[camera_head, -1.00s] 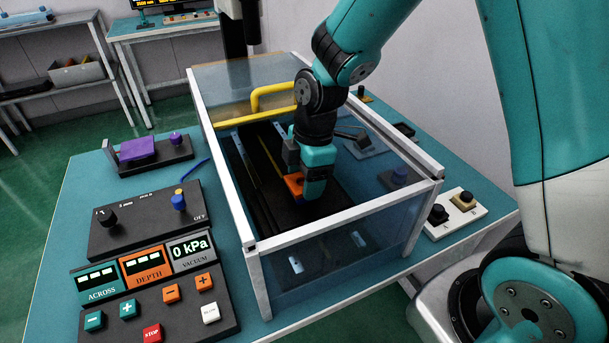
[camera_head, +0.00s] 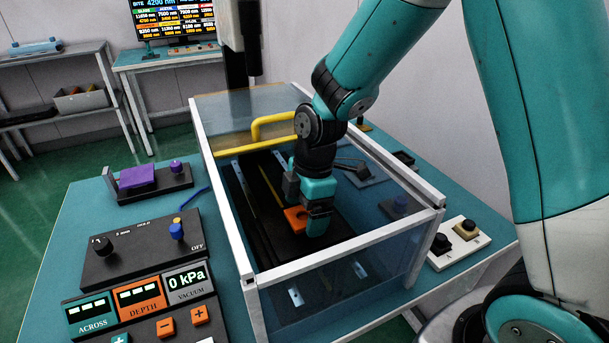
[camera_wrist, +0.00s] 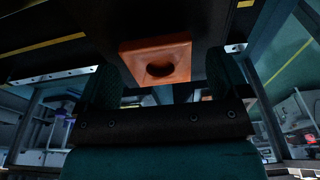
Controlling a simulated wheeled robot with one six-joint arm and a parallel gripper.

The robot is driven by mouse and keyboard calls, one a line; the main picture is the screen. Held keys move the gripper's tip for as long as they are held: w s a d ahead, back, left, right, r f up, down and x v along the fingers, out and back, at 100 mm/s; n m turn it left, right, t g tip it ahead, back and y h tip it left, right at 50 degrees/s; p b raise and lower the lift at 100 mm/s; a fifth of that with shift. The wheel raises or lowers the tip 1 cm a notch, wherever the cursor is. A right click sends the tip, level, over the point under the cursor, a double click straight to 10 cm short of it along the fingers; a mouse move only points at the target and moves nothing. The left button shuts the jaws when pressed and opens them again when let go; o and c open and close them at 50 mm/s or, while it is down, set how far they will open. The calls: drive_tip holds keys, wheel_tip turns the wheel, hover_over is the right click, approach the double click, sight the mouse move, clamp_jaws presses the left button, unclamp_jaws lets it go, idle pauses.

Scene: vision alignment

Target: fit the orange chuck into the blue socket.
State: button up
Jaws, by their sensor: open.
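The orange chuck (camera_head: 294,218) is a square block lying on the dark bed inside the framed enclosure. In the wrist view the chuck (camera_wrist: 155,58) shows a round dark hole in its face and sits just beyond my fingertips. My gripper (camera_head: 318,222) points down inside the enclosure, right beside the chuck and partly covering it in the head view. In the wrist view my gripper (camera_wrist: 163,85) is open, its two fingers apart with nothing held between them. I cannot make out a blue socket for certain in either view.
White-framed clear walls (camera_head: 340,238) surround the bed on all sides. A yellow bent rail (camera_head: 255,130) crosses the enclosure's far part. A control panel with a vacuum display (camera_head: 187,280) stands at left. A purple block (camera_head: 137,178) sits behind it.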

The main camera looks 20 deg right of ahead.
sight(305, 218)
wheel_tip(305, 218, up, 19)
drive_tip(key=p, duration=0.1)
drive_tip(key=shift+r, duration=0.2)
idle(0.4)
